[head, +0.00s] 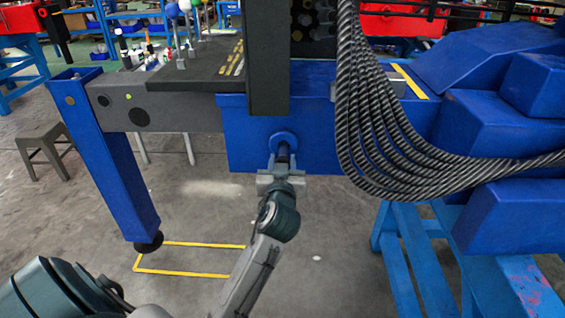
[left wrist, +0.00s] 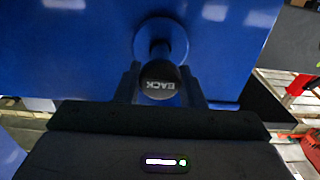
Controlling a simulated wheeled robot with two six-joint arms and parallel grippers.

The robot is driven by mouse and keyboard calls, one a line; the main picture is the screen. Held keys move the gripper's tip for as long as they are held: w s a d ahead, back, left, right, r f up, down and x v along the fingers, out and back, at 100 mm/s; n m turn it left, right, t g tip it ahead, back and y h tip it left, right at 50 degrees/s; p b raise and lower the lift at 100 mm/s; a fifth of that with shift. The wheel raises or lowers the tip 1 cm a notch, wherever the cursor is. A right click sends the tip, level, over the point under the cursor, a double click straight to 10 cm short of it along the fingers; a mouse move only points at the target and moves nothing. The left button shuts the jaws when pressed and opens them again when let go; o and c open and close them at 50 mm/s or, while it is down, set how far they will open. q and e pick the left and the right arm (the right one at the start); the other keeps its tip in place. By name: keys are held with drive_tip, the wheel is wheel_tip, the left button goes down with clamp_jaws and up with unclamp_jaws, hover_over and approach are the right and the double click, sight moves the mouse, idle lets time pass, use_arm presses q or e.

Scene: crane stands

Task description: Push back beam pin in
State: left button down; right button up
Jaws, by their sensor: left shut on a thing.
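The back beam pin (left wrist: 160,82) has a dark round end marked "BACK" in the left wrist view. It sticks out of a blue round collar (head: 283,141) on the face of the blue beam housing (head: 240,135). In the head view the pin (head: 283,156) shows as a short dark piece between the collar and my gripper. My left gripper (left wrist: 163,85) has one finger on each side of the pin and is shut on it. It also shows in the head view (head: 281,166), just below the collar. How deep the pin sits inside is hidden. My right gripper is not in view.
A grey beam (head: 170,112) with a blue outrigger leg (head: 115,155) stands at the left. Thick dark cables (head: 385,150) hang at the right, near the blue machine body (head: 500,120). A blue stand (head: 410,245) is below them. Floor space is open in front of the housing.

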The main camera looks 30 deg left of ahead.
use_arm(q)
drive_tip(key=shift+w+a, duration=0.15)
drive_tip(key=shift+w, duration=0.2)
drive_tip(key=b+x, duration=0.1)
drive_tip(key=x, duration=0.3)
drive_tip(key=shift+s+r, duration=0.1)
drive_tip(key=shift+r, duration=0.05)
drive_tip(key=c, duration=1.4)
unclamp_jaws()
drive_tip(key=o, duration=0.4)
drive_tip(key=shift+a, duration=0.1)
drive_tip(key=b, duration=0.2)
approach(283, 156)
drive_tip(key=shift+f+x, duration=0.25)
drive_tip(key=shift+x, duration=0.85)
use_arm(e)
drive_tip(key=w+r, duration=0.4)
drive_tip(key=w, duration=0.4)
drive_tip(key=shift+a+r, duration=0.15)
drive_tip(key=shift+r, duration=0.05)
